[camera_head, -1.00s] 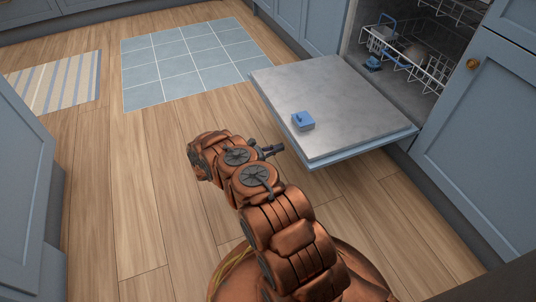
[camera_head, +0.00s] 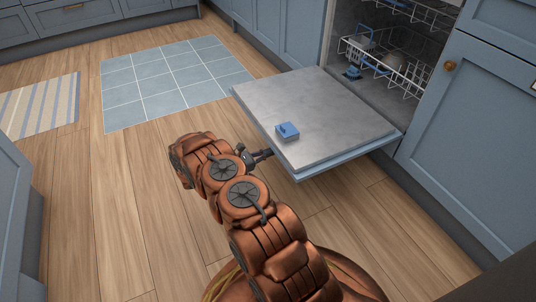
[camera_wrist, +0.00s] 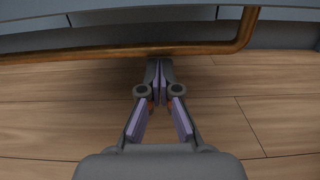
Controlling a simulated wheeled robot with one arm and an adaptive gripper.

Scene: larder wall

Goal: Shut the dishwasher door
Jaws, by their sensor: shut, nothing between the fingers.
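The dishwasher door (camera_head: 335,122) is folded down open, its grey inner face up, with a small blue dispenser block (camera_head: 287,131) on it. The dishwasher cavity (camera_head: 352,62) behind it is open. My gripper (camera_head: 268,153) is low beside the door's free left edge, partly hidden by my arm. In the wrist view my gripper (camera_wrist: 159,64) is shut with nothing in it, fingertips together. A brass bar handle (camera_wrist: 110,53) on the blue door front (camera_wrist: 150,14) runs across just at the fingertips; I cannot tell whether they touch.
White wire racks (camera_head: 390,65) sit inside the dishwasher. A blue cabinet (camera_head: 470,130) with a brass knob stands to its right. A tiled mat (camera_head: 175,80) and a striped rug (camera_head: 40,105) lie on the wooden floor, which is otherwise clear left of the door.

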